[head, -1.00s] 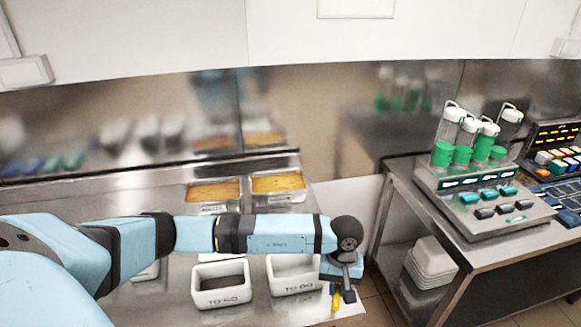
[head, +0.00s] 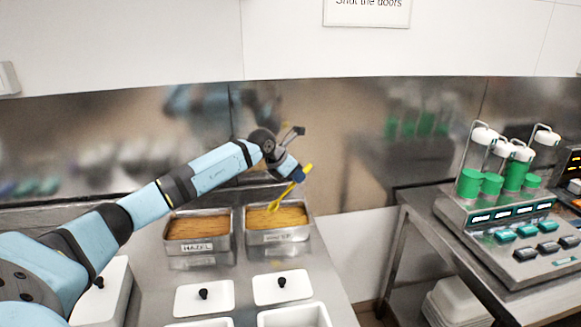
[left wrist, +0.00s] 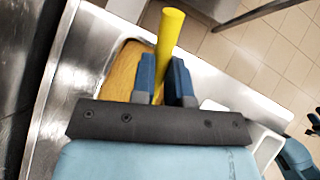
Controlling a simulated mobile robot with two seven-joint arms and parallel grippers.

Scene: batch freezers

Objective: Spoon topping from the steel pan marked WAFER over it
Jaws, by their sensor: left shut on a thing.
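My left gripper (head: 298,174) is shut on a yellow spoon (head: 287,195). The spoon slants down to the left, its lower end over the right-hand steel pan (head: 278,240). That pan holds a golden-brown topping, and its label is too blurred to read surely. I cannot tell whether the spoon touches the topping or carries any. In the left wrist view, the spoon's yellow handle (left wrist: 168,38) stands between the blue fingers (left wrist: 165,80), with the topping behind. The other steel pan (head: 200,248), marked HAZEL, stands to its left. My right gripper is out of view.
Two white lids with black knobs, a left one (head: 204,298) and a right one (head: 267,291), lie in front of the pans. White tubs (head: 293,317) show at the bottom edge. A dispenser with green-filled cylinders (head: 518,176) stands on the right-hand table. A steel wall is behind.

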